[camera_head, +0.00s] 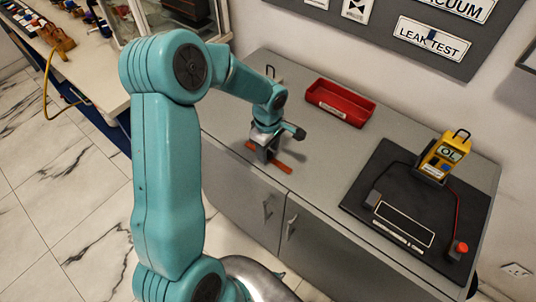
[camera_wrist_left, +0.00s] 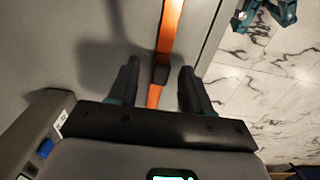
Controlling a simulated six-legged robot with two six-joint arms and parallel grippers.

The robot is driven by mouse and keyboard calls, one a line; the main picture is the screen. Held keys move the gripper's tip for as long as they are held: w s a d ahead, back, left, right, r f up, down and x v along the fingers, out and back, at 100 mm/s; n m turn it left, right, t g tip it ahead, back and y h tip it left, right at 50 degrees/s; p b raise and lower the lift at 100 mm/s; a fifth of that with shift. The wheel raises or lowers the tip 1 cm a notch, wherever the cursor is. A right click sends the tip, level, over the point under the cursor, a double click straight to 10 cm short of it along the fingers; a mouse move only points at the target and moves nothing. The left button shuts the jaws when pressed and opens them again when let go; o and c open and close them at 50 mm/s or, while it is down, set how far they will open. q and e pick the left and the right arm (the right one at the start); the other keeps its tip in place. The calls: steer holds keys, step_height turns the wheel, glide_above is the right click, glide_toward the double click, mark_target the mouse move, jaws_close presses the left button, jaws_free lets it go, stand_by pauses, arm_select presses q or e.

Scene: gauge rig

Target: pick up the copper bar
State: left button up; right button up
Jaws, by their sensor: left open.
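The copper bar (camera_head: 284,167) is a thin orange strip lying flat on the grey cabinet top near its front edge. In the left wrist view the bar (camera_wrist_left: 171,28) runs down between my fingers, with a dark band across it level with the fingers. My left gripper (camera_head: 266,153) is over the bar and hides its middle in the head view. In the left wrist view the left gripper (camera_wrist_left: 160,66) is open, one finger on each side of the bar. I cannot tell the height of the fingertips above the top. My right gripper is in neither view.
A red tray (camera_head: 340,119) stands at the back of the cabinet top (camera_head: 330,155). A black mat (camera_head: 359,197) with a yellow gauge (camera_head: 443,154) and a red-tipped probe (camera_head: 459,249) lies on the right. The surface between bar and mat is clear.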

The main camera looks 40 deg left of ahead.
mark_target(268, 151)
arm_select(q)
steer(key=shift+s, duration=0.1)
jaws_close()
steer(key=shift+r, duration=0.1)
step_height(268, 151, up, 20)
